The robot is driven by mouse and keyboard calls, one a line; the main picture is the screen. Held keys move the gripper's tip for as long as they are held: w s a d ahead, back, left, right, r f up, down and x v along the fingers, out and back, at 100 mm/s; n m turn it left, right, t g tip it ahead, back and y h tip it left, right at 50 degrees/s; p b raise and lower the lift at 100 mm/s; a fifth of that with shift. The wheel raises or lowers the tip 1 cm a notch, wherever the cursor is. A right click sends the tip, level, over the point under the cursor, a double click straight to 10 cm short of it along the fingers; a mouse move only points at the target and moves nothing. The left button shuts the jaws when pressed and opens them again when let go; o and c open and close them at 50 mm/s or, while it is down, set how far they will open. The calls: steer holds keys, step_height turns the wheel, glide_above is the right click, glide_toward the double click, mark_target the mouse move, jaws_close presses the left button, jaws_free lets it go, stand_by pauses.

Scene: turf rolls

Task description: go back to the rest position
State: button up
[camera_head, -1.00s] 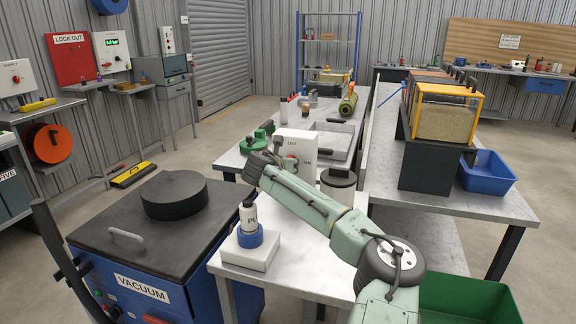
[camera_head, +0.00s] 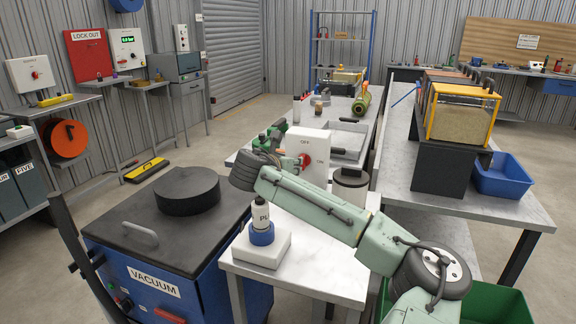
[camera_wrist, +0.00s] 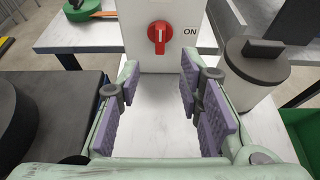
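No task object is named beyond my own arm. My arm (camera_head: 310,205) reaches from the lower right over the near bench, its dark end joint left of the white switch box (camera_head: 322,148). In the wrist view, my gripper (camera_wrist: 158,100) is open and empty, its purple-padded fingers well apart. The switch box (camera_wrist: 185,22) stands ahead with a red knob (camera_wrist: 158,36), whose grip points up and down, and ON printed to its right.
A blue vacuum unit (camera_head: 150,255) with a black round lid stands left. A small labelled bottle (camera_head: 261,222) on a white block sits below my arm. A lidded canister (camera_head: 351,188) stands right of the switch box. A green bin (camera_head: 495,305) is lower right.

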steer(key=shift+s+r, duration=0.15)
steer(key=shift+s, duration=0.1)
steer(key=shift+a, duration=0.1)
